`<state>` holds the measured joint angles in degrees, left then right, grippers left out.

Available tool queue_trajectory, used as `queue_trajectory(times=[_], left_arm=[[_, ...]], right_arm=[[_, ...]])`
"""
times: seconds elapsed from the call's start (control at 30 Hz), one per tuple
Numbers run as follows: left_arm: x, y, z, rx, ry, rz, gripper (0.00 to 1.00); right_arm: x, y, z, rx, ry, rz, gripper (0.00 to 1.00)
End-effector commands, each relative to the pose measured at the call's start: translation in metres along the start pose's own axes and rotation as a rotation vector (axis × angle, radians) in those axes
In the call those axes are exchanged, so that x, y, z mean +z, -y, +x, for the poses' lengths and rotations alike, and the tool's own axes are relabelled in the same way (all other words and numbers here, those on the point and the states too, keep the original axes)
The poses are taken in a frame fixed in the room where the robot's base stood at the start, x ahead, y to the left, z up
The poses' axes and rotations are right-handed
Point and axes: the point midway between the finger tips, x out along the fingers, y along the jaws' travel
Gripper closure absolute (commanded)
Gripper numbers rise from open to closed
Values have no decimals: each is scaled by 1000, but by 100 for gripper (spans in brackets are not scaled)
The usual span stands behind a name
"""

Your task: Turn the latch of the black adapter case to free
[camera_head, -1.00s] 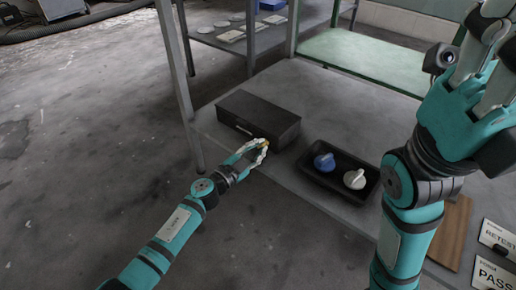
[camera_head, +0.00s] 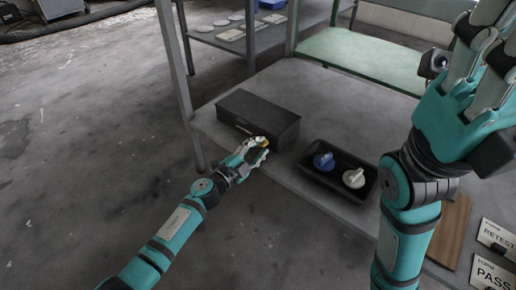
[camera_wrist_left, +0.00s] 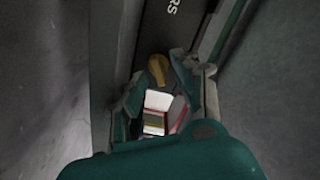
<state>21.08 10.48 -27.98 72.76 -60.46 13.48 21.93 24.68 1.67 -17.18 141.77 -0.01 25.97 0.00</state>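The black adapter case (camera_head: 257,112) stands at the bench's left front, lid down. Its yellow latch (camera_head: 263,141) shows at the front right, beside my left fingertips. My left gripper (camera_head: 257,152) is at the front of the case. In the left wrist view the yellow latch (camera_wrist_left: 158,69) shows in the gap between the fingertips of the open left gripper (camera_wrist_left: 157,85); I cannot tell whether either finger touches it. White lettering shows on the case (camera_wrist_left: 171,12) there. My right gripper (camera_head: 488,55) is raised at the upper right, its fingers apart and empty, tips partly cut off.
A black tray (camera_head: 313,177) right of the case holds a blue knobbed part (camera_head: 323,161) and a white one (camera_head: 353,179). A wooden board (camera_head: 449,232) and form cards (camera_head: 494,272) lie at lower right. A rack post (camera_head: 175,62) stands left of the case.

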Motion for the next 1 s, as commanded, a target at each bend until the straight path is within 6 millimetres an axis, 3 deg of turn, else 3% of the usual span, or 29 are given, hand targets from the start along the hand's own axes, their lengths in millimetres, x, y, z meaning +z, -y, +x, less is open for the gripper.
queue_trajectory(times=[0.27, 0.6, 1.0], left_arm=[[0, -1, 0, 2, 1, -30, 68], [1, 0, 0, 0, 0, -364, 68], [-1, 3, -82, 3, 4, -376, 68]], right_arm=[[0, -1, 1, 4, -4, 0, 68], [-2, 1, -5, 3, -3, 1, 68], [6, -5, 32, 3, -3, 1, 68]])
